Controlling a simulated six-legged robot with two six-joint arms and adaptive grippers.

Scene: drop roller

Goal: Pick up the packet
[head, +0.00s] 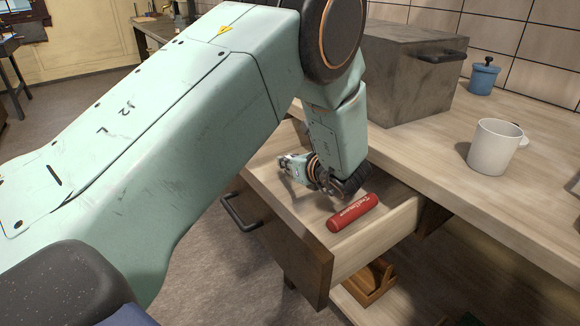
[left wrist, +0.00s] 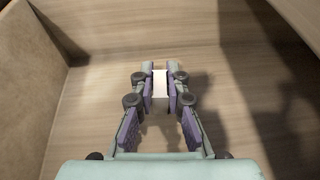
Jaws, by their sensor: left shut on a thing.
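The packet (left wrist: 160,84) shows as a small white piece between the fingertips in the left wrist view. My left gripper (left wrist: 160,92) is shut on it, with one finger on each side. In the head view my left gripper (head: 296,168) is down inside the open drawer, left of the red roller. The packet is mostly hidden by the fingers there. I cannot tell whether it still touches the drawer floor. My right gripper is not in view.
A red roller (head: 353,213) lies in the open drawer (head: 400,217), near its front right. On the counter stand a grey box (head: 405,75), a white mug (head: 494,147) and a blue jar (head: 483,77). A wooden object (head: 371,283) sits below the drawer.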

